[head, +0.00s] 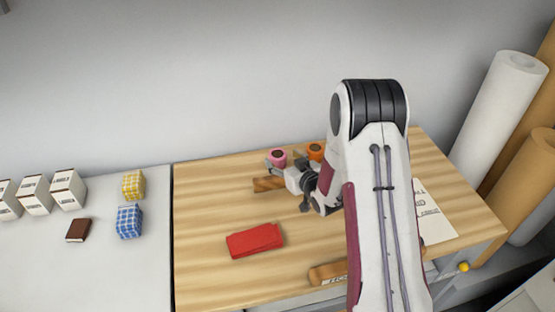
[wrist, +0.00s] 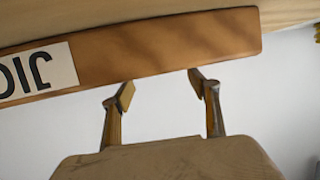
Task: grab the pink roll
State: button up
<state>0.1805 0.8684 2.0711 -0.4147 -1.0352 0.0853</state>
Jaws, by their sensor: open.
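The pink roll (head: 277,154) stands near the back edge of the wooden tabletop in the head view, a pink ring with a dark centre. My gripper (head: 284,165) is close to it, on its near side, and partly covers its lower part. Whether they touch cannot be told. In the wrist view my gripper (wrist: 161,85) is open, with nothing between its fingers. The pink roll does not show in the wrist view.
An orange roll (head: 316,150) stands just right of the pink one. A brown wooden block (head: 265,184) lies beside my gripper; a labelled wooden bar (wrist: 170,48) crosses the wrist view. The tabletop's left part is clear.

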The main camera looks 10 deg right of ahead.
aim_at(278, 155)
jog(key=shift+w+f, duration=0.1)
jog(key=shift+w, duration=0.2)
jog(key=shift+x, duration=2.5)
jog(key=c, duration=1.2)
